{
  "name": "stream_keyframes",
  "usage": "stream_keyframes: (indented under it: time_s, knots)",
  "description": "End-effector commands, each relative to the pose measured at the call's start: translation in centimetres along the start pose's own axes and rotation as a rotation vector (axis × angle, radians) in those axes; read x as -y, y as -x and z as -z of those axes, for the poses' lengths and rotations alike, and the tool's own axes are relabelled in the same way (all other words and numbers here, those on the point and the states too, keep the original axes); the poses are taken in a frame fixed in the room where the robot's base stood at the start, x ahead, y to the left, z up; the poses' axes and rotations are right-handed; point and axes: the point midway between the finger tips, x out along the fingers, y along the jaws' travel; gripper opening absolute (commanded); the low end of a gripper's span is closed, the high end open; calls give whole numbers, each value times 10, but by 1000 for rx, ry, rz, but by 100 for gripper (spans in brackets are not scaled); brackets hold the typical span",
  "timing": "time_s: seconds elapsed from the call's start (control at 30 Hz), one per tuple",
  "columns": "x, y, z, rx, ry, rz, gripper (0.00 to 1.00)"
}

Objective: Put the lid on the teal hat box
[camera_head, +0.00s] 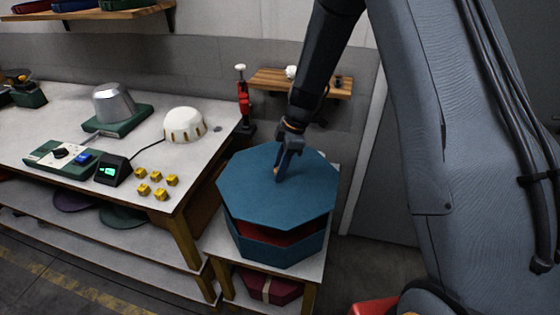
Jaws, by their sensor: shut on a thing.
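The lid (262,195) is a flat teal octagon with a small tan knob at its middle. My gripper (279,173) is shut on the lid's knob from above. The teal hat box (262,252) stands on a small side table below the lid. A red interior shows in the gap between the lid and the box's front rim, so the lid is above the box, apart from it at the front. The lid hides the back of the box and its rim there, so contact at the back cannot be told.
A workbench (60,125) at left carries a grey hat block (115,104), a white dome (184,125), a control box (60,158) and several yellow blocks (158,184). A red clamp-like tool (243,98) stands at its right corner. A dark red box (268,288) sits on the side table's lower shelf.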

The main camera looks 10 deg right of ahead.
Motion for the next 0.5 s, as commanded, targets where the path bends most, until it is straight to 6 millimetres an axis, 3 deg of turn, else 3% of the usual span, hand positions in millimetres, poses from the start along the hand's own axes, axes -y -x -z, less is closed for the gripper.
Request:
stream_keyframes:
  time_s: [0.5]
  knots:
    - [0, -29, -6, 2, -11, -2, 0]
